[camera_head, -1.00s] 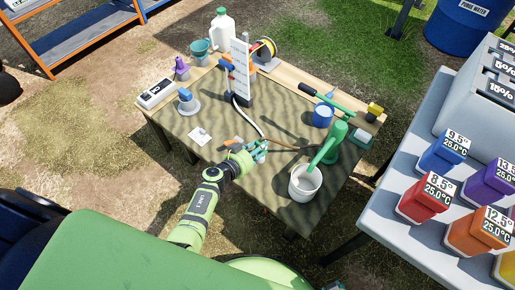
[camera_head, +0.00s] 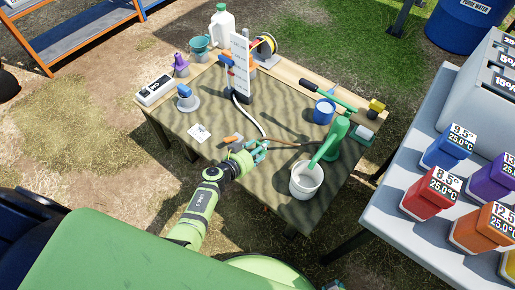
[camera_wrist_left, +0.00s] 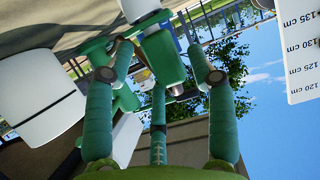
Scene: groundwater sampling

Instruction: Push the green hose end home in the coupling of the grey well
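My left gripper (camera_head: 259,150) is low over the front middle of the table, its green fingers pointing toward the table's back. In the left wrist view its fingers (camera_wrist_left: 162,65) stand apart around a green block-like piece (camera_wrist_left: 164,60). I cannot tell whether that piece is gripped or lies behind them, or whether it is the hose end. A pale hose (camera_head: 247,118) and a brown hose (camera_head: 285,144) run close to the fingertips. A grey round base with a blue top (camera_head: 187,102) stands at the left; I cannot confirm it is the well. No coupling is distinguishable. My right gripper is out of view.
The green hand pump (camera_head: 331,142) and white bucket (camera_head: 306,180) stand right of my left gripper. A white scale board (camera_head: 240,65) rises behind it; it also shows in the wrist view (camera_wrist_left: 302,45). An orange piece (camera_head: 232,139) lies close left. The front left tabletop is mostly clear.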

